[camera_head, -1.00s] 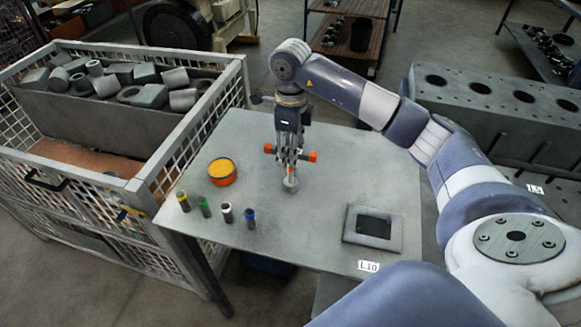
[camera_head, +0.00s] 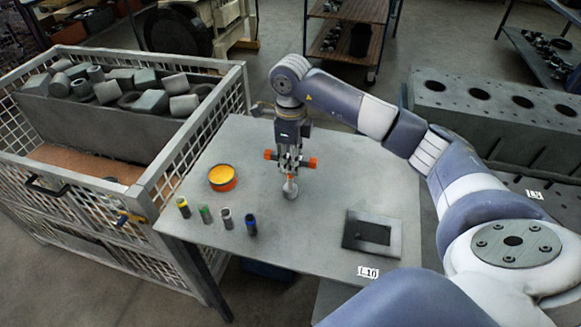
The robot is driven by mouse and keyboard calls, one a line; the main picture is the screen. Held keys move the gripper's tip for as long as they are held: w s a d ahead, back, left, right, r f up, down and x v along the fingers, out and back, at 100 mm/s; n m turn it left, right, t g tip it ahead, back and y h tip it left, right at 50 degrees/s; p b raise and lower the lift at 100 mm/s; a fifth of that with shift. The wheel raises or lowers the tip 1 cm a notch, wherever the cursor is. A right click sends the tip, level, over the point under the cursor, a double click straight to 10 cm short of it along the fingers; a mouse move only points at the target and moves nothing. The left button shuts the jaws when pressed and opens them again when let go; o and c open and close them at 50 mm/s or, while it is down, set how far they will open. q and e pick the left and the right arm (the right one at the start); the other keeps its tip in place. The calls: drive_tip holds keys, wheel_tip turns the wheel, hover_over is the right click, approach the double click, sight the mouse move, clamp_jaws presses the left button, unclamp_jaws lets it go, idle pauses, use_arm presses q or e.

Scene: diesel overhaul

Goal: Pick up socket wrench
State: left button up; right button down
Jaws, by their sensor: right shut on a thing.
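My right gripper (camera_head: 290,172) is over the middle of the grey table (camera_head: 320,225), pointing down. It is shut on the socket wrench (camera_head: 291,188), of which a grey round end shows just below the fingers. Orange parts show at both sides of the gripper and between its fingers. The rest of the wrench is hidden by the gripper. I cannot tell whether the wrench still touches the table. My left gripper is not in view.
An orange tin with yellow content (camera_head: 222,178) and several small sockets with coloured rims (camera_head: 227,219) stand left on the table. A grey frame with a dark recess (camera_head: 372,234) lies at the right. A mesh crate (camera_head: 150,190) of metal parts borders the left; an engine block (camera_head: 490,100) stands right.

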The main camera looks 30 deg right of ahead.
drive_tip(key=shift+r+b, duration=0.35)
drive_tip(key=shift+r, duration=0.1)
wheel_tip(320, 180, up, 2)
drive_tip(key=shift+w+r+b, duration=0.1)
drive_tip(key=shift+b, duration=0.75)
drive_tip(key=s+a+r+b, duration=0.2)
drive_tip(key=s+b, duration=0.3)
drive_tip(key=s, duration=1.1)
drive_tip(key=shift+a, duration=0.5)
drive_tip(key=c, duration=2.1)
unclamp_jaws()
clamp_jaws()
drive_tip(key=shift+f, duration=0.1)
